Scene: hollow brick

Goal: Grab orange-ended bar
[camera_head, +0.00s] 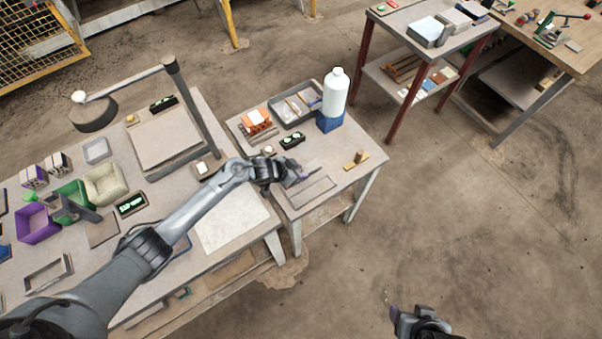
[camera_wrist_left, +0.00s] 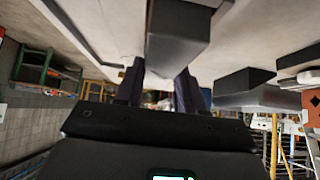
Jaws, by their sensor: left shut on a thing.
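My left gripper (camera_head: 292,178) is over the smaller table, near the shallow rectangular frame (camera_head: 322,186). In the left wrist view its two dark purple fingers (camera_wrist_left: 158,88) are shut on a grey bar-like thing (camera_wrist_left: 178,45). No orange end shows on that thing, and in the head view the gripper hides most of it. I cannot tell whether it is the orange-ended bar. A small wooden bar-like piece (camera_head: 356,158) lies near the table's right edge, apart from the gripper. My right gripper (camera_head: 400,316) is low at the bottom, away from the tables, its jaws unclear.
On the smaller table are an orange hollow brick (camera_head: 257,124), a grey tray (camera_head: 281,120) with thin sticks, a white bottle (camera_head: 335,93) on a blue block (camera_head: 329,122), and a dark green-lit box (camera_head: 292,140). The larger left table (camera_head: 232,228) is crowded.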

